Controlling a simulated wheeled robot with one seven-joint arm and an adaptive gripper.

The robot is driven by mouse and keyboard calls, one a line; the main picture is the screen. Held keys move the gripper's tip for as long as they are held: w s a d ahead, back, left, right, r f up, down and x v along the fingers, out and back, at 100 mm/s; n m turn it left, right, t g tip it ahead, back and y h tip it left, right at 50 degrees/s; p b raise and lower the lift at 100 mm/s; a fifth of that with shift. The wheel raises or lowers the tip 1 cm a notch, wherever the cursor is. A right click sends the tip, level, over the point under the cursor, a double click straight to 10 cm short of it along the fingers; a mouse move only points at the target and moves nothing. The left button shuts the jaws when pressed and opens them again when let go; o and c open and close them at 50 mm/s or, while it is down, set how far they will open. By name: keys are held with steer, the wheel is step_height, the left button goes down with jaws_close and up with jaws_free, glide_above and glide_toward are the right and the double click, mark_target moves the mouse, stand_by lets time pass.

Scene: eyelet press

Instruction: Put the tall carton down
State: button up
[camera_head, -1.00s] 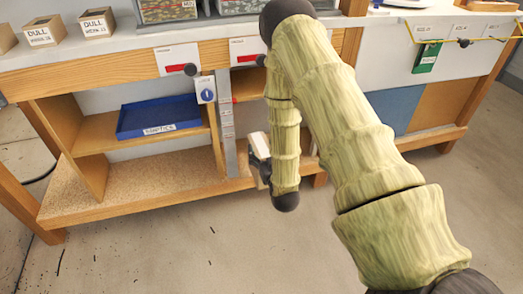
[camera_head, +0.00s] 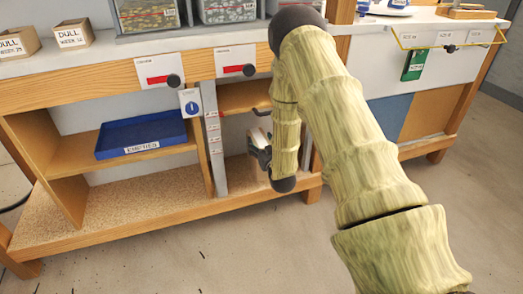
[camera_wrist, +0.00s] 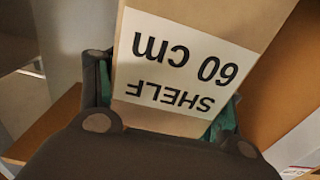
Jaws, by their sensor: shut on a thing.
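The tall carton is brown cardboard with a white label reading "SHELF 60 cm", upside down in the wrist view (camera_wrist: 205,18). My gripper (camera_wrist: 162,102) is shut on it, with green pads on either side of the carton. In the head view my gripper (camera_head: 262,152) is in front of the bench's right-hand open bay, below its upper shelf (camera_head: 240,98). Only a small pale part of the carton shows there, as my arm covers much of it. I cannot tell whether the carton touches a surface; its far end is out of the wrist view.
A grey upright (camera_head: 214,150) with small labels stands just left of my gripper. A blue tray (camera_head: 140,136) marked "EMPTIES" lies on the left bay's shelf. The lower board (camera_head: 120,210) is bare. Boxes (camera_head: 73,34) and bins stand on the bench top.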

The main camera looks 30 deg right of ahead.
steer(key=shift+w+d+b, duration=0.35)
steer(key=shift+w+d, duration=0.35)
steer(key=shift+w, duration=0.25)
steer(key=shift+w+d+f+b, duration=0.1)
steer(key=shift+w+f+b, duration=0.05)
steer(key=shift+f+b, duration=0.65)
steer(key=shift+w+d+f+b, duration=0.1)
steer(key=shift+f+b, duration=0.35)
steer(key=shift+f, duration=0.65)
steer(key=o, duration=1.8)
